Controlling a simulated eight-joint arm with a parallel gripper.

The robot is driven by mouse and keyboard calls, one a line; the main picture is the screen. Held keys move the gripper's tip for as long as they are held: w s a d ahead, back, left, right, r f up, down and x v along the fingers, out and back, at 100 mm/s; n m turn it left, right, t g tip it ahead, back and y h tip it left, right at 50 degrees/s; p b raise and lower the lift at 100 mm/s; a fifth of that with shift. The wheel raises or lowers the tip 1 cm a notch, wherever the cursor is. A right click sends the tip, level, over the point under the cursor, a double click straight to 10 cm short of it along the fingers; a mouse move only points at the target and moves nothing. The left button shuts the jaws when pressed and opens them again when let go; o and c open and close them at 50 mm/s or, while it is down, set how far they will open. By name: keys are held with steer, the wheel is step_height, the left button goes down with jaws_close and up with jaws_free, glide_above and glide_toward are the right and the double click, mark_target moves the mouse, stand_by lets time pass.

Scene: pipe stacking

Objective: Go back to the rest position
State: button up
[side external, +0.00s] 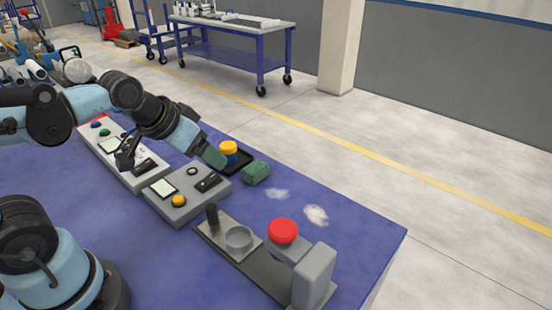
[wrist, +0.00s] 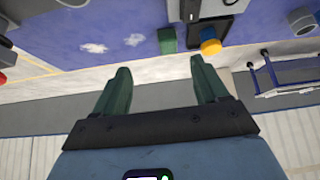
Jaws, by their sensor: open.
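My gripper (side external: 213,157) is above the blue table, its green fingers pointing down and to the right in the side view. In the wrist view my gripper (wrist: 162,82) is open, with its two fingers apart and nothing between them. A green block (side external: 256,172) and a yellow-topped blue piece (side external: 229,148) are near the fingers in the side view; the piece stands at a black tray (side external: 240,164). Both also show in the wrist view, the green block (wrist: 167,41) and the yellow-topped piece (wrist: 210,46). Whether the fingers touch anything is unclear from the side.
The blue table (side external: 130,245) holds a grey box (side external: 166,213) with a screen and yellow button, and a long control panel (side external: 134,178). A grey fixture (side external: 314,274) with a red round top (side external: 283,230) stands nearer. White patches (side external: 316,214) mark the table's right part.

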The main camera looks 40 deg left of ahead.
steer(key=shift+s+d+f, duration=0.3)
steer(key=shift+s+d, duration=0.1)
steer(key=shift+s, duration=0.15)
